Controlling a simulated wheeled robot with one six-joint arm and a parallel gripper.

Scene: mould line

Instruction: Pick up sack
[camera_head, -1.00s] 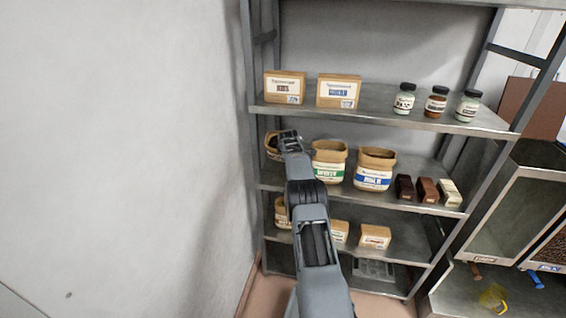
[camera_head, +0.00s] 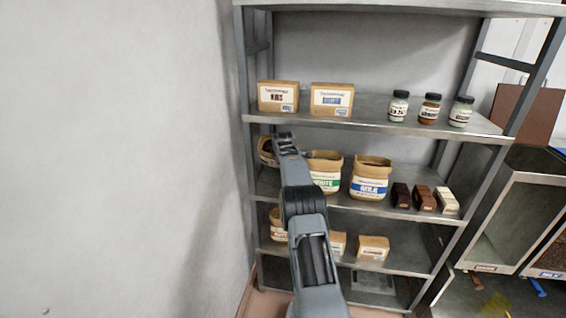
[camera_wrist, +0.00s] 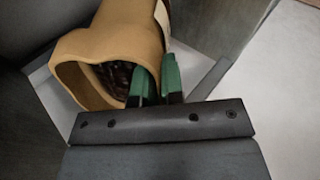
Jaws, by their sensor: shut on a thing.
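A tan paper sack (camera_wrist: 123,35) with an open mouth and dark contents fills the upper middle of the wrist view. My gripper (camera_wrist: 156,80), with green fingers, is shut on the sack's rim. One finger is inside the mouth and the other is outside. In the head view the same sack (camera_head: 265,150) shows at the left end of the middle shelf, partly hidden by my gripper (camera_head: 285,143). I cannot tell whether its base touches the shelf.
A green-labelled sack (camera_head: 325,166) and a blue-labelled sack (camera_head: 370,180) stand to the right, with dark and pale bars beyond. Boxes (camera_head: 278,97) and jars (camera_head: 430,109) are on the shelf above. A shelf post (camera_head: 243,100) and wall are close at left.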

